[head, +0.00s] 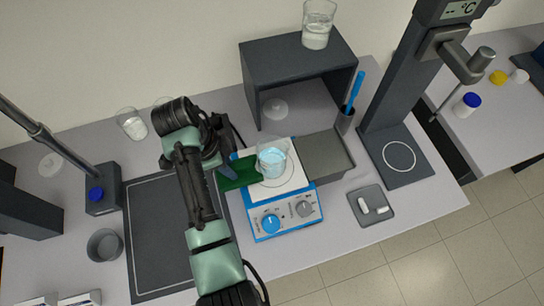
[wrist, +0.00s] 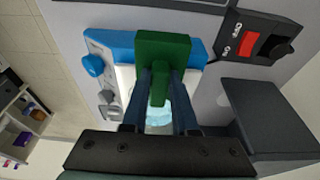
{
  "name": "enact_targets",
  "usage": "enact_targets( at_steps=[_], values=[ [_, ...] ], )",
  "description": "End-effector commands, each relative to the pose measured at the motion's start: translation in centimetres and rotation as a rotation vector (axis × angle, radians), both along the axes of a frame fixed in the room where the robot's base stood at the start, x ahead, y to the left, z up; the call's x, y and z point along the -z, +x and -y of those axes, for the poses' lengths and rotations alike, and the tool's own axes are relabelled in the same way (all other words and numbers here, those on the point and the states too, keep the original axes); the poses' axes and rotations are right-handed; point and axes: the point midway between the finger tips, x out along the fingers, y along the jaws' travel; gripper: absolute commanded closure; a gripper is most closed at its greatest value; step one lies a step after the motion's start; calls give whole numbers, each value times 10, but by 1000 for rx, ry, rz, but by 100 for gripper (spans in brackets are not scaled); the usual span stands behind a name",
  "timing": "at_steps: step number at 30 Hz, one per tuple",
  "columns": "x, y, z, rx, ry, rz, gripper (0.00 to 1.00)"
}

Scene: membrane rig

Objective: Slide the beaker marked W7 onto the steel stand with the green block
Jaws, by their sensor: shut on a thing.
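A beaker (head: 272,160) with pale blue liquid stands upright on the white top of a blue hotplate (head: 284,222). I cannot read its marking. A flat grey stand (head: 326,156), likely the steel one, sits directly right of the hotplate. My gripper (head: 230,173) is shut on the green block (head: 240,171), low at the plate's left side, with the block close by the beaker; I cannot tell whether they touch. In the wrist view my fingers (wrist: 163,88) grip the green block (wrist: 162,48); the beaker (wrist: 159,117) shows partly between them.
A dark shelf (head: 284,57) with another beaker (head: 317,28) on top stands behind. A pen cup (head: 345,120) and a tall instrument (head: 388,85) stand to the right. A small tray (head: 371,205) lies front right. A dark mat (head: 170,245) lies left, with another beaker (head: 131,124) behind.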

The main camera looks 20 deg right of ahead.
Motion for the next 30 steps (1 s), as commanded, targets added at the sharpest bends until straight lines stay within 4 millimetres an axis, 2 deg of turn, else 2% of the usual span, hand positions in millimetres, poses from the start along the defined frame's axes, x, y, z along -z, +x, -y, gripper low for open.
enact_targets(
  at_steps=[19,30],
  values=[
    [-1,0,23,1,-1,0,100],
    [-1,0,26,0,-1,1,100]
  ],
)
